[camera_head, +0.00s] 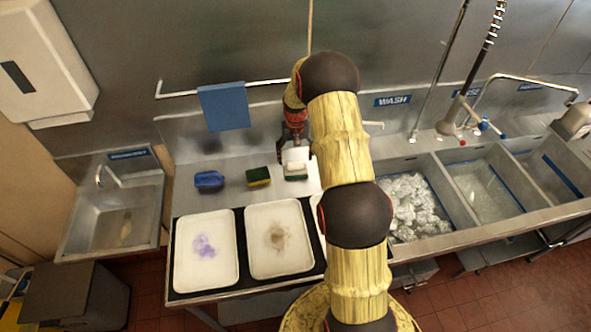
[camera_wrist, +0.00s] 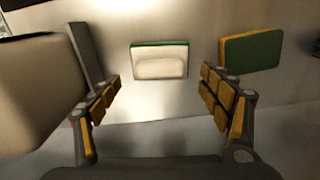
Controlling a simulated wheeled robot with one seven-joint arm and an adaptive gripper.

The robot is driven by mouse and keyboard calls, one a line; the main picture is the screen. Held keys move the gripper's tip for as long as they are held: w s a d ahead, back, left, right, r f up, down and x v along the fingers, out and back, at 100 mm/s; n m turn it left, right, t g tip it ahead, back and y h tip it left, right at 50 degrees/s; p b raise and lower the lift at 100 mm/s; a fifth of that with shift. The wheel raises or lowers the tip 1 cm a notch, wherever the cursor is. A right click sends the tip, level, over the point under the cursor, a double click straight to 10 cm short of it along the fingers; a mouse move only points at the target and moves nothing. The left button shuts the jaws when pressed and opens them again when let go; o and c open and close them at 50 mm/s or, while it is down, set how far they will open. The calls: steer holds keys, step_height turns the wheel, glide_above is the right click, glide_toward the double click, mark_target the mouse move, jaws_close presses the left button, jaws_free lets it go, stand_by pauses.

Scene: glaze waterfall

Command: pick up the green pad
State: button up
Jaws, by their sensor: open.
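A sponge with a green face and a yellow side (camera_head: 258,177) lies on the steel counter at the back, in the middle of a row of pads. In the wrist view the same green and yellow pad (camera_wrist: 252,50) is at the right, just outside the right finger. A white pad with a thin green edge (camera_head: 296,174) lies to its right in the head view. That white pad (camera_wrist: 159,65) is between and beyond the fingers in the wrist view. My gripper (camera_head: 294,152) is open and empty, near the white pad; it also shows in the wrist view (camera_wrist: 162,88).
A blue pad (camera_head: 209,181) lies left of the green one. White trays (camera_head: 207,275) and (camera_head: 252,268) stand on a black mat in front. A blue cloth (camera_head: 224,106) hangs on the wall rail. A pale blurred shape (camera_wrist: 35,85) fills the wrist view's left.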

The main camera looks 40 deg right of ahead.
mark_target(296, 163)
step_height(296, 163, down, 4)
steer(key=shift+s+f, duration=0.1)
steer(key=shift+f, duration=0.1)
steer(key=shift+c, duration=0.9)
steer(key=c, duration=1.1)
steer(key=shift+r, duration=0.1)
